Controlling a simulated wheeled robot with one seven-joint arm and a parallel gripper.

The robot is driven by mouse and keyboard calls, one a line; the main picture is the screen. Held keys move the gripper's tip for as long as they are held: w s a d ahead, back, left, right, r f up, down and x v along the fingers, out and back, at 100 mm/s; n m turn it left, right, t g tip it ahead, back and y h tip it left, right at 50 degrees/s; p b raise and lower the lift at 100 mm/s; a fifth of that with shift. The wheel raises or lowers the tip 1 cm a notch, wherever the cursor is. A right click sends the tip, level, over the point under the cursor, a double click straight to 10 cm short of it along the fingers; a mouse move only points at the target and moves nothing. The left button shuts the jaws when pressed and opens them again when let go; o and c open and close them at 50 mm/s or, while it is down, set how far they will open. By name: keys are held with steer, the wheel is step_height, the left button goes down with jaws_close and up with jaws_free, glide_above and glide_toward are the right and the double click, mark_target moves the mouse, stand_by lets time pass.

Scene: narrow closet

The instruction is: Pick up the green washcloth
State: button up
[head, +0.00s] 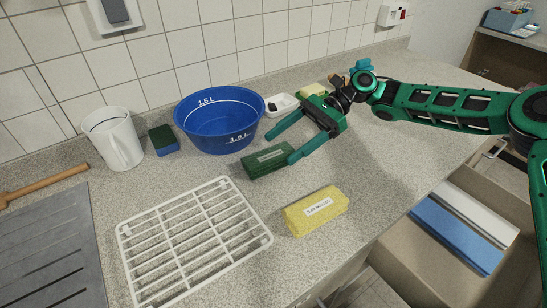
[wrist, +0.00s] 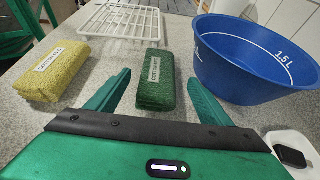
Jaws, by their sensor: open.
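The green washcloth (head: 262,161) is a dark green rolled bundle with a white label, lying on the counter in front of the blue bowl. In the wrist view the washcloth (wrist: 157,80) lies straight ahead, just beyond and between my fingers. My gripper (head: 287,143) is open with nothing between its fingers; it also shows in the wrist view (wrist: 158,92). In the head view, one fingertip is beside the right end of the washcloth and the other is near the bowl. I cannot tell whether a finger touches the cloth.
A blue bowl (head: 220,140) stands close behind the washcloth. A yellow labelled bundle (head: 316,210) lies in front, right of a white rack (head: 125,232). A white jug (head: 113,140) and a sponge (head: 163,139) stand left. An open drawer (head: 400,250) is below the counter edge.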

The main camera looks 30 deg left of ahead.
mark_target(277, 151)
steer(key=x, duration=0.5)
steer(key=shift+s+a+f, duration=0.15)
steer(key=shift+s, duration=0.2)
steer(key=shift+c, duration=0.2)
steer(key=c, duration=1.1)
